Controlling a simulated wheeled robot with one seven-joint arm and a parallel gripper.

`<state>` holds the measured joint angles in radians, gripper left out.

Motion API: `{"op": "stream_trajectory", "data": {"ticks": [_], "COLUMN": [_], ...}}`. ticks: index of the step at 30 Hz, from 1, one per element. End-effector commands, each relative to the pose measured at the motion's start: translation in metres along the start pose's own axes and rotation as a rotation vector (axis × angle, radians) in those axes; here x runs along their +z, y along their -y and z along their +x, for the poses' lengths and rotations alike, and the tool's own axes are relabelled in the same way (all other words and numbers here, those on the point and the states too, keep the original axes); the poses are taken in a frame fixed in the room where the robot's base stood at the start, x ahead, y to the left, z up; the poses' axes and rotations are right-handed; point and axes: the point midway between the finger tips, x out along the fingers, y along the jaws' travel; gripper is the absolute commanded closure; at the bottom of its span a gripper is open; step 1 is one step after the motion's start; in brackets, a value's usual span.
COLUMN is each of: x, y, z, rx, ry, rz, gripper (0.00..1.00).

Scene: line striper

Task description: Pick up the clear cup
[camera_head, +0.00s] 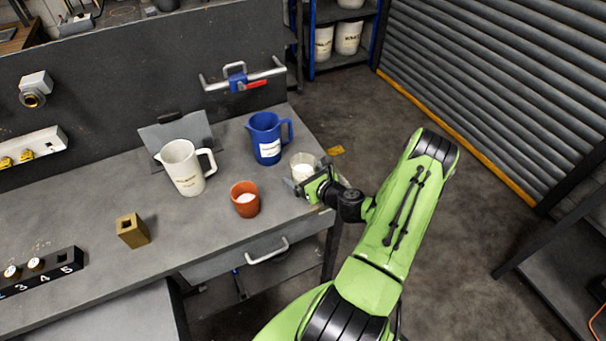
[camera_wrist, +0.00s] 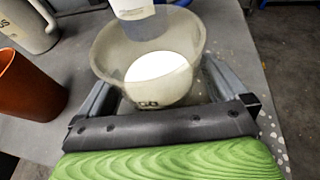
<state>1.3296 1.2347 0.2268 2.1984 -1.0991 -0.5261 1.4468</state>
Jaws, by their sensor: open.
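The clear cup (camera_head: 303,166) stands near the right end of the grey bench, with something white inside. In the wrist view the clear cup (camera_wrist: 150,60) fills the middle, between the two fingers of my gripper (camera_wrist: 150,95). In the head view my gripper (camera_head: 303,184) is at the near side of the cup, low over the bench. The fingers are open, one on each side of the cup. Whether either finger touches it I cannot tell. The fingertips are partly hidden behind the cup in the wrist view.
A blue jug (camera_head: 266,139) stands just behind the cup. An orange-brown cup (camera_head: 245,199) and a white jug (camera_head: 184,168) stand to the left. A brass block (camera_head: 132,230) is farther left. The bench's right edge (camera_head: 318,150) is close to the cup.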

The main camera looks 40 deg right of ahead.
Motion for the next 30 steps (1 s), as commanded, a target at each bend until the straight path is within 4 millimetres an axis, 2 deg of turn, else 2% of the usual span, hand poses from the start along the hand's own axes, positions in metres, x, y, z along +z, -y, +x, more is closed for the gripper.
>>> {"op": "stream_trajectory", "data": {"ticks": [2,14,22,30], "x": [0.000,0.000,0.006,0.069], "y": [0.000,0.000,0.000,0.000], "z": [0.000,-0.001,-0.003,-0.025], "rx": [0.000,0.001,0.001,-0.001], "ry": [0.000,0.000,0.002,0.003], "rz": [0.000,-0.001,-0.002,-0.008], "gripper": [0.03,0.64,0.66,0.66]}}
